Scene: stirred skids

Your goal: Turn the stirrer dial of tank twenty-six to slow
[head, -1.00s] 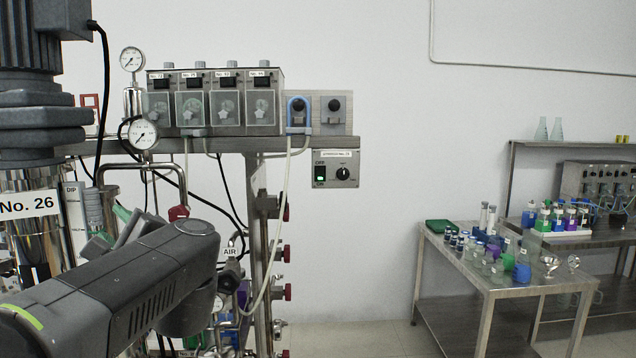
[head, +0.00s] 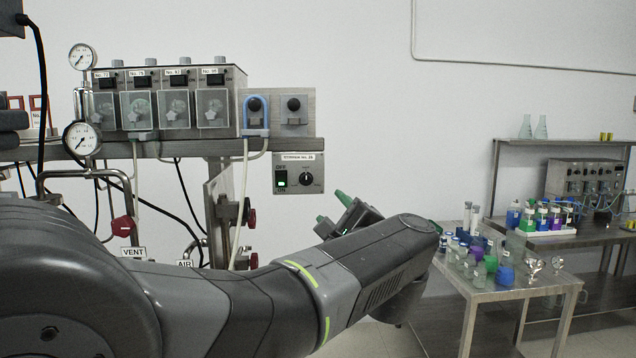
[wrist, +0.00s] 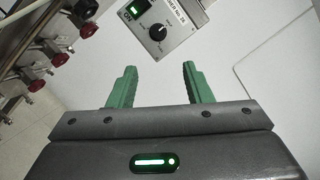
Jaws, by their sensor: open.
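The stirrer control box (head: 283,183) hangs under the steel shelf, with a label above that seems to read stirrer No. 26. It carries a black dial (head: 306,179) and a green-lit OFF/ON switch (head: 281,179). In the wrist view the dial (wrist: 158,32) lies beyond the fingertips, between them and slightly toward the left one; its pointer setting is too small to read. My gripper (wrist: 158,72) is open and empty, with green fingers, apart from the box. In the head view my gripper (head: 331,208) is below and right of the box.
Several pump units (head: 172,100) stand on the shelf above the box. Red-handled valves (head: 250,217) and pipes run down left of it; they also show in the wrist view (wrist: 60,55). A table with bottles (head: 500,290) stands at the right. The wall right of the box is clear.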

